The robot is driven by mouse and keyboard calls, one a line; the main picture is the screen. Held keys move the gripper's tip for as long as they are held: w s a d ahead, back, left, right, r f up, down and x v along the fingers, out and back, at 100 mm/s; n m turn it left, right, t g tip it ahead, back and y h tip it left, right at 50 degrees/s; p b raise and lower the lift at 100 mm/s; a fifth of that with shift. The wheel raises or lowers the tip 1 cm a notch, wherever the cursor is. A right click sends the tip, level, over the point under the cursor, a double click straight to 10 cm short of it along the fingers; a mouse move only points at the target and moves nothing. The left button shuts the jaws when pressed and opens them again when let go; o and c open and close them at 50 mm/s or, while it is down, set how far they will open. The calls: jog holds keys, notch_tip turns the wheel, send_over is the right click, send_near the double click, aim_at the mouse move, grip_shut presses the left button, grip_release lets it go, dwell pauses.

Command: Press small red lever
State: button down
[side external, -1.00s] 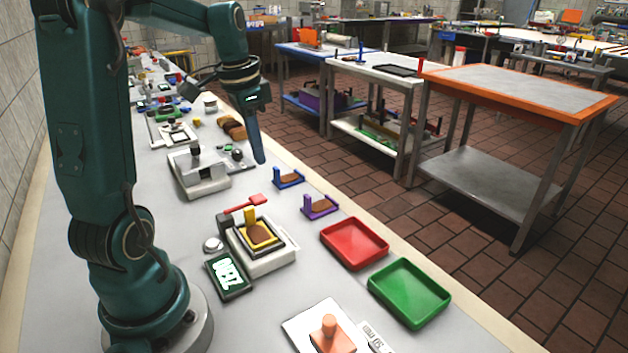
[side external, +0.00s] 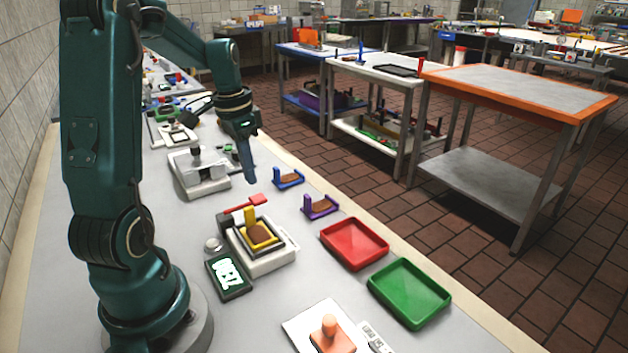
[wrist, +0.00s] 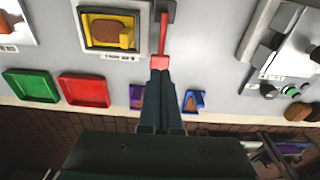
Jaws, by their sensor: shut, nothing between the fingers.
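The small red lever (side external: 254,202) sticks out at the back of a pale machine (side external: 272,262) that holds a yellow holder (side external: 262,242) with a brown round piece in it. In the wrist view the lever (wrist: 163,35) runs from a dark mount to a wider red end. My gripper (side external: 250,180) is shut and empty, pointing down just above the lever's wide end, with a small gap showing in the side view. In the wrist view the fingertips (wrist: 160,76) line up with that end.
A blue holder (side external: 289,181) and a purple holder (side external: 319,209) stand near the bench edge, close to my gripper. A red tray (side external: 353,262) and a green tray (side external: 409,312) lie nearer the camera. A grey-white machine (side external: 205,182) stands behind the lever.

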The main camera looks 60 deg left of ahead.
aim_at(252, 200)
jog(key=shift+w+f, duration=0.15)
jog(key=shift+f, duration=1.6)
jog(key=shift+f, duration=1.5)
jog(key=shift+s+r, duration=0.15)
jog(key=shift+s, duration=0.15)
jog(key=shift+s+r, duration=0.2)
jog(key=shift+s, duration=0.45)
jog(key=shift+s+r, duration=0.2)
jog(key=shift+s, duration=0.45)
jog(key=shift+s+r, duration=0.15)
jog(key=shift+r, duration=2.5)
